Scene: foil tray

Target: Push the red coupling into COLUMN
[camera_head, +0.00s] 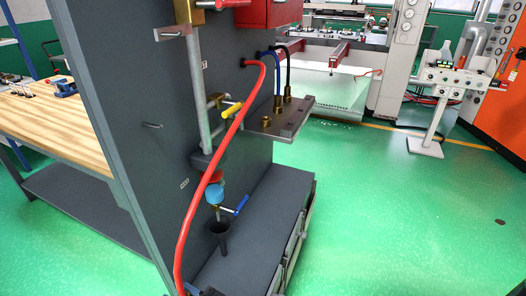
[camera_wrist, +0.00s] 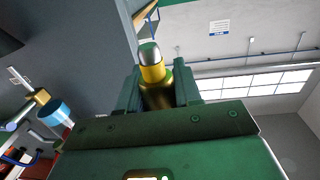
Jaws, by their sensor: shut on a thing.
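In the wrist view my gripper (camera_wrist: 158,82) has its green jaws shut on a brass coupling (camera_wrist: 157,96) with a yellow band and a rounded silver tip. The tip points up in that picture, past the jaw ends. In the head view a red hose (camera_head: 186,228) leaves the dark panel near the red box, bends over and hangs to the bottom edge, where its end is out of sight. A grey vertical pipe (camera_head: 201,102) with a yellow-handled valve stands on the panel. The panel's small labels are too small to read.
Blue and black hoses end in brass fittings (camera_head: 277,111) on a metal bracket (camera_head: 277,126) jutting from the panel. Green floor to the right is open.

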